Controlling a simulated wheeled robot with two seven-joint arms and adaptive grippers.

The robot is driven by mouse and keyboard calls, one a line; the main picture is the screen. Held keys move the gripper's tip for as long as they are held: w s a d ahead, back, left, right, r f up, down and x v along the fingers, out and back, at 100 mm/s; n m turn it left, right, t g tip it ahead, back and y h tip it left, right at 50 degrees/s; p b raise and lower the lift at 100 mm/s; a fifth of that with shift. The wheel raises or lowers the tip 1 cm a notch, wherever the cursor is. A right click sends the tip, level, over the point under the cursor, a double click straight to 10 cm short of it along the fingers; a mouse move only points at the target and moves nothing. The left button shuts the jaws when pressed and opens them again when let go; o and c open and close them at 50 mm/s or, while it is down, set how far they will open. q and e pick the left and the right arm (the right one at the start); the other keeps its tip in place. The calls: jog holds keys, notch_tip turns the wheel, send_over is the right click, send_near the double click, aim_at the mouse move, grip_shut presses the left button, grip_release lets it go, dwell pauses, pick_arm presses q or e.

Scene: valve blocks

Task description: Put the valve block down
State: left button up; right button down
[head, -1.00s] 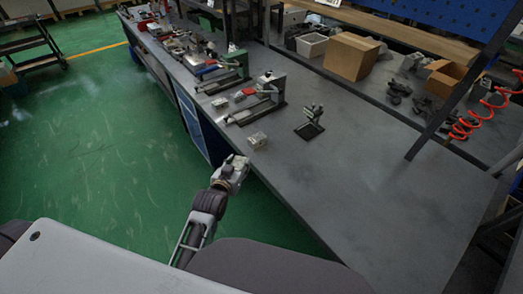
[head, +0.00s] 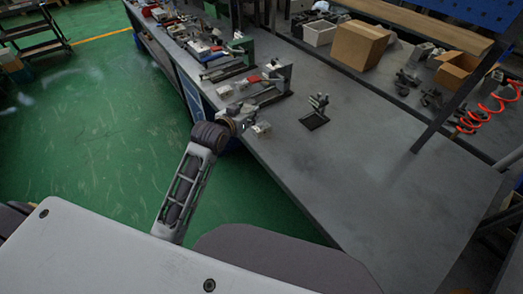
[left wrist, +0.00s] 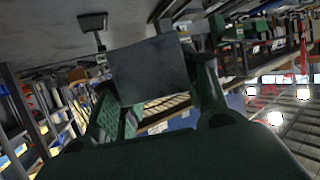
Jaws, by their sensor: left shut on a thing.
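My left gripper (head: 244,117) reaches over the near edge of the grey workbench (head: 350,170). In the left wrist view its green fingers (left wrist: 158,105) are shut on a grey, box-shaped valve block (left wrist: 150,70). In the head view the held block is hard to tell apart from the gripper. Another small light block (head: 261,130) sits on the bench close to the gripper's right; I cannot tell whether they touch. A further light block (head: 224,91) lies farther back on the bench. My right gripper is not in view.
A fixture with a red part (head: 268,84) stands behind the gripper. A small stand on a dark base (head: 316,112) is to its right. Cardboard boxes (head: 359,45) sit at the back. The right part of the bench top is clear.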

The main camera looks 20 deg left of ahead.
aim_at(249, 107)
pick_arm(q)
jog(key=w+r, duration=0.1)
jog(key=w+r+h, duration=0.1)
jog(key=shift+w+m, duration=0.35)
jog(key=shift+m, duration=0.05)
jog(key=d+f+m+g+h, duration=0.2)
jog(key=d+f+m+h, duration=0.2)
jog(key=f, duration=0.6)
jog(key=shift+w+d+f+m+h, duration=0.15)
jog(key=shift+d+f+m+h, duration=0.1)
jog(key=shift+f+m+h, duration=0.35)
jog(key=shift+r, duration=0.2)
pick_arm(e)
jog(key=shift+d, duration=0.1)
pick_arm(q)
jog(key=shift+f, duration=0.1)
jog(key=shift+f, duration=2.35)
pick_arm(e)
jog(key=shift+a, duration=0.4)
